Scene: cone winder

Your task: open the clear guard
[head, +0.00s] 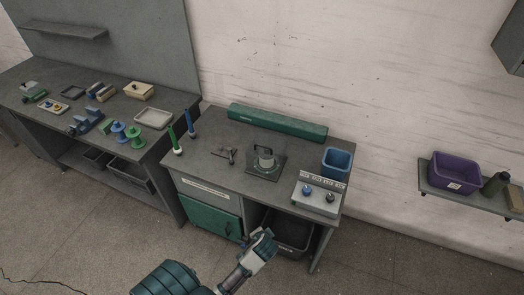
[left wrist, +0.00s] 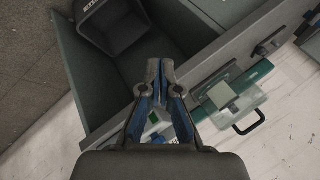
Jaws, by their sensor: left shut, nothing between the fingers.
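The clear guard (head: 265,152) is a see-through box over a small winder on a dark base plate (head: 252,172), in the middle of the bench top. It looks closed. In the left wrist view the clear guard (left wrist: 241,105) lies to the right of the fingers, with a black bar handle (left wrist: 250,124) on its side. My left gripper (head: 266,233) is in front of the bench, below the level of its top and apart from the guard. Its fingers (left wrist: 160,66) are shut with nothing between them. My right gripper is not in view.
The bench (head: 215,142) has a blue bin (head: 337,163), a control box (head: 316,197) and a long green box (head: 277,122). A dark bin (head: 290,232) sits on the open shelf under it, near my gripper. Green and blue posts stand at the bench's left.

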